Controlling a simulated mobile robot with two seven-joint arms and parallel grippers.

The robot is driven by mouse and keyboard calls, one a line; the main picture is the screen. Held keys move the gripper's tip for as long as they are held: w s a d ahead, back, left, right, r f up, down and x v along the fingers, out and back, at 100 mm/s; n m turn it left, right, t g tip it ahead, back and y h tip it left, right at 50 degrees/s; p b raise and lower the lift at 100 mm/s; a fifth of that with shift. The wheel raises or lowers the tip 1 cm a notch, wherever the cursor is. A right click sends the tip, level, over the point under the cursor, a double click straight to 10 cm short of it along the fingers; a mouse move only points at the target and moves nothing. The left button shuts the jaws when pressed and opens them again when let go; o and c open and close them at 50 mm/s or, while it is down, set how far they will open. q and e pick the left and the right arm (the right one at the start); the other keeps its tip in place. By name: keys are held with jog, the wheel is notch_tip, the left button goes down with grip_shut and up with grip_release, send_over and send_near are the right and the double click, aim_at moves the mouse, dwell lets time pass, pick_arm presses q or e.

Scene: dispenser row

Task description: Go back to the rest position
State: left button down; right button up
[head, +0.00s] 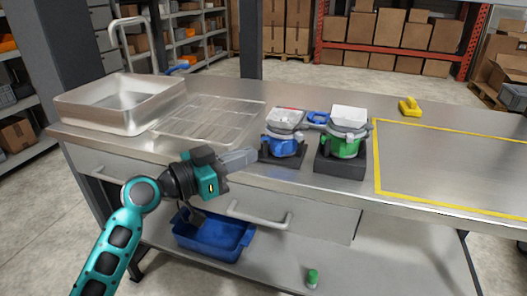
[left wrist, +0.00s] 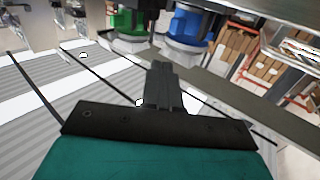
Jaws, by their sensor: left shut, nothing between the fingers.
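My left gripper (head: 243,159) is at the front edge of the steel bench (head: 390,185), left of the blue dispenser (head: 286,146). Its fingers are together with nothing between them. In the left wrist view the closed fingers (left wrist: 160,72) point toward the dispensers. The blue dispenser stands in a dark holder and also shows in the left wrist view (left wrist: 187,27). The green dispenser (head: 342,147) stands to its right in another dark holder and shows in the left wrist view too (left wrist: 127,20). My right gripper is in neither view.
A steel basin (head: 120,110) and a wire rack (head: 210,120) occupy the bench's left side. A yellow object (head: 410,106) lies behind a yellow-outlined clear area (head: 450,155). Below are a drawer handle (head: 260,217), a blue bin (head: 213,240) and a green-capped bottle (head: 312,279).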

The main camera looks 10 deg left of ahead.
pick_arm(q)
jog(key=s+a+f+n+y+p, duration=0.2)
jog(key=s+f+n+y, duration=0.15)
jog(key=f, duration=0.45)
jog(key=s+a+f+n+y+p, duration=0.25)
jog(key=s+f, duration=0.25)
jog(key=f, duration=0.3)
jog(key=s+d+f+g+y+p, duration=0.1)
jog(key=s+f+y, duration=0.3)
jog(key=s+f, duration=0.4)
jog(key=s+g+p, duration=0.1)
jog(key=s, duration=0.3)
jog(key=shift+s+d+f+g, duration=0.15)
jog(key=shift+d+f+g, duration=0.05)
jog(key=shift+g, duration=0.1)
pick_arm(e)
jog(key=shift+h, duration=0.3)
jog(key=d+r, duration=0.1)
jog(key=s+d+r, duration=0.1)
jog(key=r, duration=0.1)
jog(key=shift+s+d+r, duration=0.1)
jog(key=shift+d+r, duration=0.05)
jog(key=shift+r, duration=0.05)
